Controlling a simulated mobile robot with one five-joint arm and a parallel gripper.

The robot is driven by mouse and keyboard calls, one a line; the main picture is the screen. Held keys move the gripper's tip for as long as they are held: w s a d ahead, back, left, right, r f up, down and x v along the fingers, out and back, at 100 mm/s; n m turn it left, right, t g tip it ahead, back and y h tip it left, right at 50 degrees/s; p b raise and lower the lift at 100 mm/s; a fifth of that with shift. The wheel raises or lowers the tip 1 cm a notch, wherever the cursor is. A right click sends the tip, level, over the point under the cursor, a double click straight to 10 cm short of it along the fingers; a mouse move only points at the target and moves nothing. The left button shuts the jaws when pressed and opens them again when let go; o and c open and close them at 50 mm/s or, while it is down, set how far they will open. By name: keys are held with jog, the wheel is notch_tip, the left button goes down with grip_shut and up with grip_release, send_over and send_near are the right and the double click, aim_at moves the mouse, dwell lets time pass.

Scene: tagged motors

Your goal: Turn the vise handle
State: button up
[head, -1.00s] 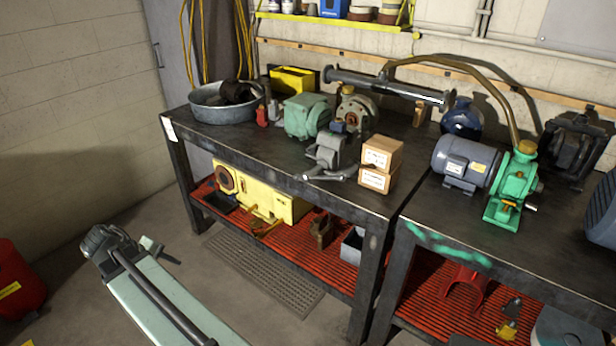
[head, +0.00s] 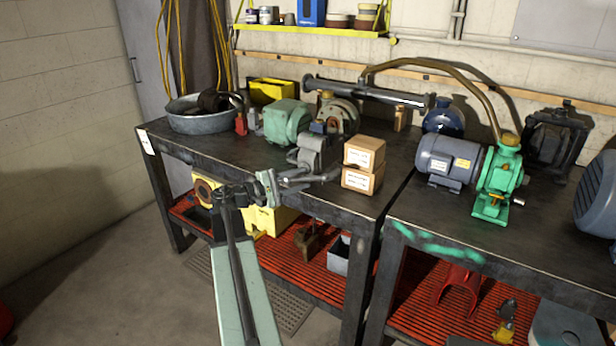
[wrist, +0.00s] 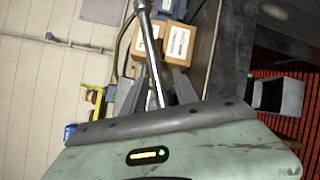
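The grey vise (head: 312,152) stands at the front edge of the left workbench (head: 225,155) in the head view. Its handle (head: 305,178) juts toward the front left. My gripper (head: 267,187) is at the left end of the handle, just off the bench edge. In the wrist view my gripper (wrist: 158,92) has its two dark fingers apart. The silver handle bar (wrist: 151,55) runs between them in that picture. I cannot tell whether either finger touches the bar. The rest of the vise is mostly hidden in the wrist view.
Two stacked cardboard boxes (head: 362,167) stand right of the vise. A green motor (head: 286,122) is behind it and a metal tub (head: 196,118) is at the left. A yellow machine (head: 265,218) is on the red lower shelf.

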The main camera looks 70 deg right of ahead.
jog(key=shift+x, duration=1.3)
jog(key=c, duration=0.7)
grip_shut()
jog(key=shift+s+a+f, duration=0.1)
jog(key=shift+f, duration=0.05)
